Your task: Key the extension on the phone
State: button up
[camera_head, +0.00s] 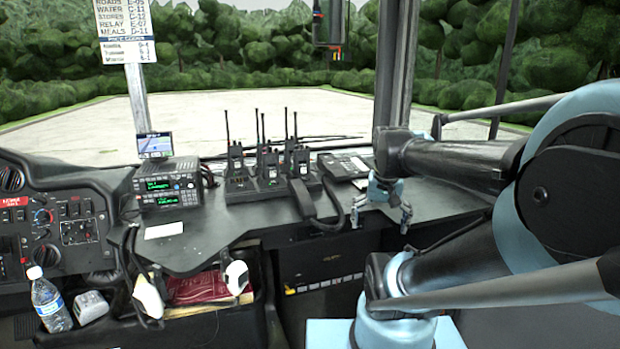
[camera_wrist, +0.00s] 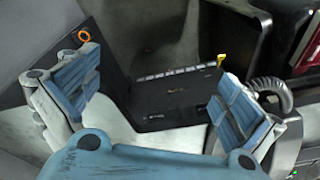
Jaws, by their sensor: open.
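The black desk phone (camera_head: 343,166) sits on the dark console shelf (camera_head: 225,222), right of the radios, with its keypad facing up; single keys are too small to read. A black handset (camera_head: 303,200) lies off the phone at the shelf's front edge, and its coiled cord (camera_head: 336,212) hangs in a loop.
Several handheld radios (camera_head: 268,165) with tall antennas stand in a charger left of the phone. A radio unit (camera_head: 168,188) with green displays is farther left. Below the shelf is a black panel (camera_wrist: 165,110) with a row of pale switches. A bottle (camera_head: 50,300) stands lower left.

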jog(key=s+f+n, duration=0.2)
jog(key=s+f, duration=0.3)
jog(key=f, duration=0.1)
jog(key=shift+f, duration=0.4)
jog(key=shift+a, duration=0.1)
jog(key=w+r+m, duration=0.7)
jog(key=w+r, duration=1)
jog(key=w+d+r+m+g, duration=0.1)
jog(key=w+r+m, duration=0.3)
jog(key=w, duration=0.6)
jog(key=w+r+m+g, duration=0.1)
jog(key=w+r+m, duration=0.25)
jog(key=w, duration=0.65)
notch_tip(320, 180, down, 10)
jog(key=shift+w, duration=0.25)
jog(key=shift+r, duration=0.25)
